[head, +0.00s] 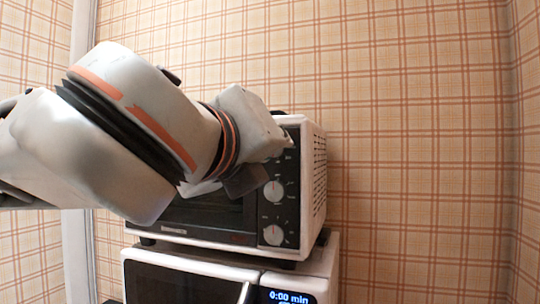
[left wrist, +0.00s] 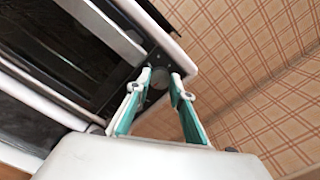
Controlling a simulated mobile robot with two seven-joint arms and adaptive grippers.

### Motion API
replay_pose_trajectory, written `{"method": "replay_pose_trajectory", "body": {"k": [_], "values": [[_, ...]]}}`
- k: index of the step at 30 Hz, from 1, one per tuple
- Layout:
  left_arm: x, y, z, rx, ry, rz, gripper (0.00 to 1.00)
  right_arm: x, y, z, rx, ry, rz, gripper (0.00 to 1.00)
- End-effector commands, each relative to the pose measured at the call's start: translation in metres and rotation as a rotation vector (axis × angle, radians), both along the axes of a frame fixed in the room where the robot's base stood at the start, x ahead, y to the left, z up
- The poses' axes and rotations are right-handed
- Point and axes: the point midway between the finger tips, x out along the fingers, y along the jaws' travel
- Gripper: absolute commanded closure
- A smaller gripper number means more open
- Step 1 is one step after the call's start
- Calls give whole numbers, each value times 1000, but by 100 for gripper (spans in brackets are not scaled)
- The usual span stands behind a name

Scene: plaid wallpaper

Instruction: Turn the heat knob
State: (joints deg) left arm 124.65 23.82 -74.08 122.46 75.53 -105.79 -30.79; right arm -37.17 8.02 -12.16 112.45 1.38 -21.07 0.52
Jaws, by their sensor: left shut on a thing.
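A white toaster oven (head: 315,165) with a black control panel (head: 292,208) stands on top of a microwave. Two pale round knobs show on the panel, a middle one (head: 274,191) and a bottom one (head: 274,235). My left arm comes in from the left, and its hand covers the upper panel in the head view, hiding the top knob's place. In the left wrist view my left gripper (left wrist: 158,88) has its two teal-lined fingers on either side of a round knob (left wrist: 158,77) and is shut on it. My right gripper is not in view.
The microwave (head: 318,286) below has a lit display (head: 289,297) and a handle (head: 244,293). My arm blocks much of the oven's door. Plaid wall lies behind, with free room to the right of the oven.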

Motion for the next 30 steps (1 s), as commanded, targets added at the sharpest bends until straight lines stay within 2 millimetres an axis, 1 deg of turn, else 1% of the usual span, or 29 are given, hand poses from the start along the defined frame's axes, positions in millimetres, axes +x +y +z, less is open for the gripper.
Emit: {"method": "replay_pose_trajectory", "body": {"k": [6, 18, 24, 30], "values": [[1, 1, 0, -197, 62, 1, 100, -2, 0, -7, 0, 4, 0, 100], [1, 1, 0, -537, 173, 2, 100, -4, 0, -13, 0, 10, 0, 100], [0, 1, 0, -662, 213, 2, 100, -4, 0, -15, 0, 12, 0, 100], [0, 1, 0, -741, 238, 2, 100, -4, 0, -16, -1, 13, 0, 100]]}}
